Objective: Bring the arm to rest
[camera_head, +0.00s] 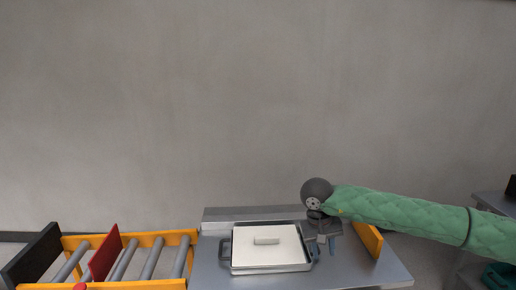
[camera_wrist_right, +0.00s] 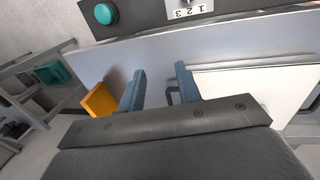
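My right gripper (camera_head: 325,246) hangs from the green-sleeved arm at the right edge of a metal tray (camera_head: 235,268). The tray holds a flat white slab (camera_head: 265,256) with a small pale block (camera_head: 266,241) on top. Part of the white slab (camera_wrist_right: 250,90) shows right of the fingers in the wrist view, with a dark tray handle (camera_wrist_right: 171,94) close to the right finger. I cannot tell whether the gripper touches the tray. My left gripper is not in view.
The tray sits on a grey metal table (camera_head: 350,268). A yellow plate (camera_head: 369,238) stands at its right end. A roller conveyor with yellow rails (camera_head: 165,240) and a red plate (camera_head: 105,256) adjoins on the left. A panel with a teal button (camera_wrist_right: 105,13) shows in the wrist view.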

